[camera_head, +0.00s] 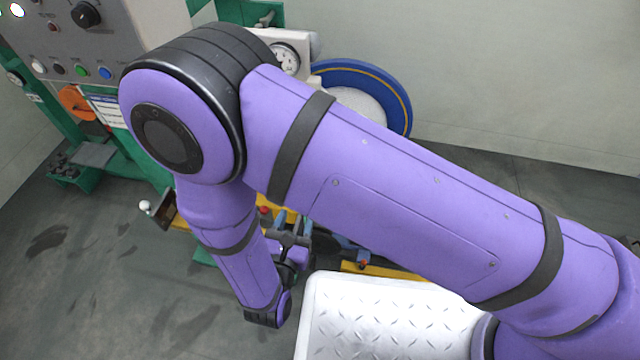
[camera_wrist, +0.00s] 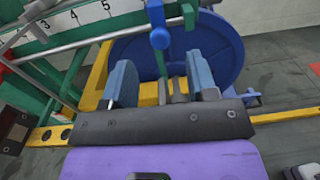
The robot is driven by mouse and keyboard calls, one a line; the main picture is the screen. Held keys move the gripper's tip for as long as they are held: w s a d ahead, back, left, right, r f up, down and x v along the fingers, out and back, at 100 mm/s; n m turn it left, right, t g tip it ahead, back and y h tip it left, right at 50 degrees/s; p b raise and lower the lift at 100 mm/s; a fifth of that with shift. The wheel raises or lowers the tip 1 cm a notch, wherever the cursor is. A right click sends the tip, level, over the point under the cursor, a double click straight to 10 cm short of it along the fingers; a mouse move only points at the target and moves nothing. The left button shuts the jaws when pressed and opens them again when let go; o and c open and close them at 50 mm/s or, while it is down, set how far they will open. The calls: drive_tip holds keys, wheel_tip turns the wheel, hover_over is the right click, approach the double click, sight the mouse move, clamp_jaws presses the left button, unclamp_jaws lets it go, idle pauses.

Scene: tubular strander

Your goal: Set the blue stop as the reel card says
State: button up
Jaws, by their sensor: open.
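The blue stop (camera_wrist: 158,30) shows at the top of the wrist view as a blue clamp with a rounded knob below, on a metal rod. It stands to the right of the 5 on the white scale (camera_wrist: 85,17); its exact reading cannot be told. My gripper (camera_wrist: 160,65) is open and empty, its two blue fingers spread below the stop and apart from it in the picture. In the head view my arm hides the stop. A white card with a blue heading (camera_head: 108,107) hangs under the control panel; its text is too small to read.
A large blue reel (camera_head: 395,90) stands behind my arm; it also shows in the wrist view (camera_wrist: 222,45). A yellow rail (camera_wrist: 285,115) and green frame bars (camera_wrist: 60,70) lie close around my gripper. A silver tread plate (camera_head: 390,320) is in front. Floor at left is clear.

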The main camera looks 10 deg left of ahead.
drive_tip(key=shift+y, duration=0.3)
drive_tip(key=w, duration=0.6)
drive_tip(key=w+d+f, duration=0.1)
drive_tip(key=w, duration=0.3)
drive_tip(key=shift+w, duration=0.1)
drive_tip(key=shift+n, duration=0.3)
clamp_jaws()
drive_tip(key=a, duration=1.2)
drive_tip(key=shift+w, duration=0.4)
unclamp_jaws()
